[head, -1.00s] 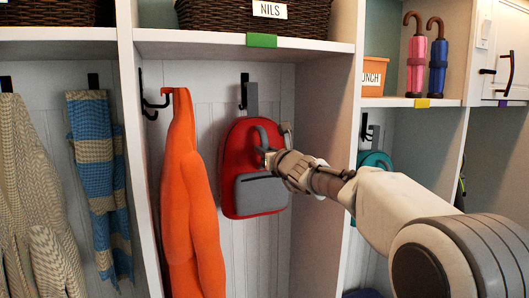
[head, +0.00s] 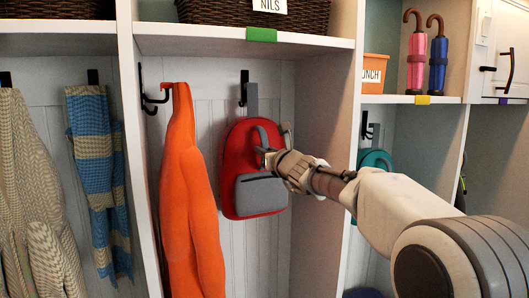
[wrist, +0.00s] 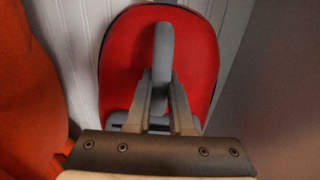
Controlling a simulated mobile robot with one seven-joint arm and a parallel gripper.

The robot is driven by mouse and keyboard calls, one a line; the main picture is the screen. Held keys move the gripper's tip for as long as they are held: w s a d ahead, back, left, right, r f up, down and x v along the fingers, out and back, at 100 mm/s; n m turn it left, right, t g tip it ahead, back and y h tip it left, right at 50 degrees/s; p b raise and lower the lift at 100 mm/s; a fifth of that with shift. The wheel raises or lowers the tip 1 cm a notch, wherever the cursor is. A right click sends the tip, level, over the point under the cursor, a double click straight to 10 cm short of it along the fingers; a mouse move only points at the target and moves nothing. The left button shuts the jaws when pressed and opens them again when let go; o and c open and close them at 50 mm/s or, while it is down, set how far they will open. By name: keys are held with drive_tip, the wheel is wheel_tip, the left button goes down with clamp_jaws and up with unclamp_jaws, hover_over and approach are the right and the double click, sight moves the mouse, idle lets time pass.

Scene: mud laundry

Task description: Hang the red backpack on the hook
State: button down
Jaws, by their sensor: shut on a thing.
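The red backpack (head: 243,158) hangs upright in the middle cubby, its grey pocket facing out. My gripper (head: 268,160) is at its front, shut on a grey strap of the backpack; the wrist view shows the strap (wrist: 163,50) between the fingers (wrist: 163,100). The hook is outside the wrist view.
An orange garment (head: 186,190) hangs on a double hook (head: 152,98) close left of the backpack. The cubby's right wall (head: 325,150) stands beside my gripper. A shelf (head: 215,42) with a NILS basket (head: 215,12) is above. A teal item (head: 375,160) hangs in the right cubby.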

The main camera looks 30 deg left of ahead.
drive_tip(key=shift+r, duration=0.15)
drive_tip(key=c, duration=0.7)
unclamp_jaws()
drive_tip(key=shift+f, duration=0.2)
drive_tip(key=b+v, duration=0.7)
drive_tip(key=v, duration=0.6)
drive_tip(key=shift+f+b, duration=0.35)
